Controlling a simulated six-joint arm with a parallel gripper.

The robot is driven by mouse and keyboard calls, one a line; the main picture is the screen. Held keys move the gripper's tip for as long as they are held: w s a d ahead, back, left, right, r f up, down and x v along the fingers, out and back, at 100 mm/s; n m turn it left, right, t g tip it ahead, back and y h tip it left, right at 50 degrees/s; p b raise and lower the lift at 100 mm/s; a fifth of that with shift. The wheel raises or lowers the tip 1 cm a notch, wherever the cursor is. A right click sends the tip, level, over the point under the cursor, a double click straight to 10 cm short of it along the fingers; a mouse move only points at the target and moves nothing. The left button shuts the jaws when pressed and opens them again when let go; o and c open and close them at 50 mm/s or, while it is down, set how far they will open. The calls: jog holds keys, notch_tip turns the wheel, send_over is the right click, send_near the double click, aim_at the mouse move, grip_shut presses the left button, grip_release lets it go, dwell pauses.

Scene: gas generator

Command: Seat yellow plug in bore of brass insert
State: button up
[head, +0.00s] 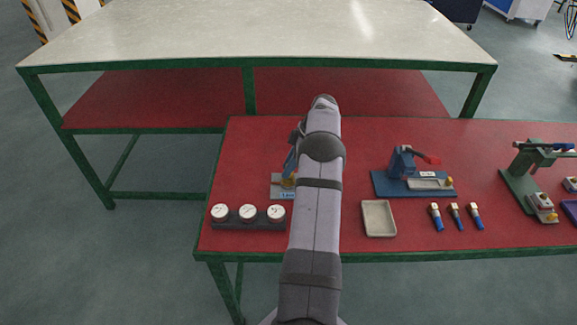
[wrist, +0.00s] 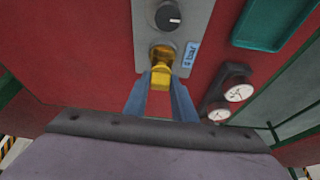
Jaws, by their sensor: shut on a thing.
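In the wrist view my gripper (wrist: 161,88) is shut on the yellow plug (wrist: 161,78), with one blue finger on each side of it. The far end of the plug is at the brass insert (wrist: 162,52) in a grey plate (wrist: 148,34). Plug and insert overlap in this view, so I cannot tell how deep the plug sits in the bore. In the head view the grey plate (head: 277,191) lies on the red table, partly hidden by my arm. My gripper (head: 290,164) shows there as a bit of blue above the plate.
A black knob (wrist: 168,15) and a blue label (wrist: 191,54) are close to the insert. A dark rack with white-faced gauges (head: 248,212) stands in front of the plate. A cream tray (head: 379,218) and a blue fixture (head: 408,175) are to the right.

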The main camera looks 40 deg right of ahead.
jog(key=shift+f+b, duration=0.45)
jog(key=shift+f, duration=0.2)
jog(key=o, duration=1.1)
jog(key=shift+r, duration=0.1)
jog(key=shift+b+v, duration=1)
jog(key=shift+v, duration=2.6)
